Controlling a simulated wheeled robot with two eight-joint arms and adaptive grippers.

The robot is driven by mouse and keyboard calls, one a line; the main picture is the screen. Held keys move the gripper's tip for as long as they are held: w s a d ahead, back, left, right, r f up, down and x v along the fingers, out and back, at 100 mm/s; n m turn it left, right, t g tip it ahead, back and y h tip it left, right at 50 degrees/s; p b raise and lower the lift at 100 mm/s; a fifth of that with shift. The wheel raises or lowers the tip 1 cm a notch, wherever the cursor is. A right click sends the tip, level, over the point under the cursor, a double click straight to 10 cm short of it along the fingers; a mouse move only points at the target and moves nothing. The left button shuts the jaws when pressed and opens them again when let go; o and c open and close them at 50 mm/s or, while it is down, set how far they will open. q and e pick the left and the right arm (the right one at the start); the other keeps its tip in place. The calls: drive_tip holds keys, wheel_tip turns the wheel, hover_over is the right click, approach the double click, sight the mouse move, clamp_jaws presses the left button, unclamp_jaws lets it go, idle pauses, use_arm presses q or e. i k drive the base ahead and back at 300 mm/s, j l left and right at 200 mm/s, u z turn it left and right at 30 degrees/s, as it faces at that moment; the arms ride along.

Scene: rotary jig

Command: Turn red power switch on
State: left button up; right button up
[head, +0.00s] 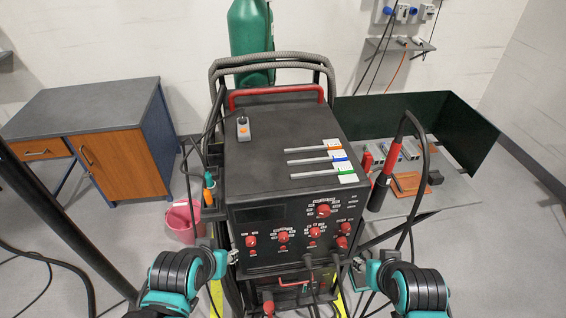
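The black welding machine (290,135) stands in the middle of the head view, with its front panel facing me. Several red knobs sit on the panel, among them a large one (322,210) at upper right and one (251,241) at left. I cannot tell which red part is the power switch. A small red-orange part (268,307) shows low on the unit below. My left gripper (232,256) is beside the panel's lower left edge. My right gripper (358,263) is beside its lower right edge. Both are small in view, and their finger openings are unclear.
Cables hang from the panel's lower front. A side table (455,200) with a torch (383,178) and dark screen (400,112) stands at right. A pink bucket (184,222) and a wooden-door cabinet (112,165) are at left. A green gas cylinder (250,30) stands behind.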

sight(341, 242)
drive_tip(key=k+l+z, duration=0.7)
drive_tip(key=k+l, duration=0.15)
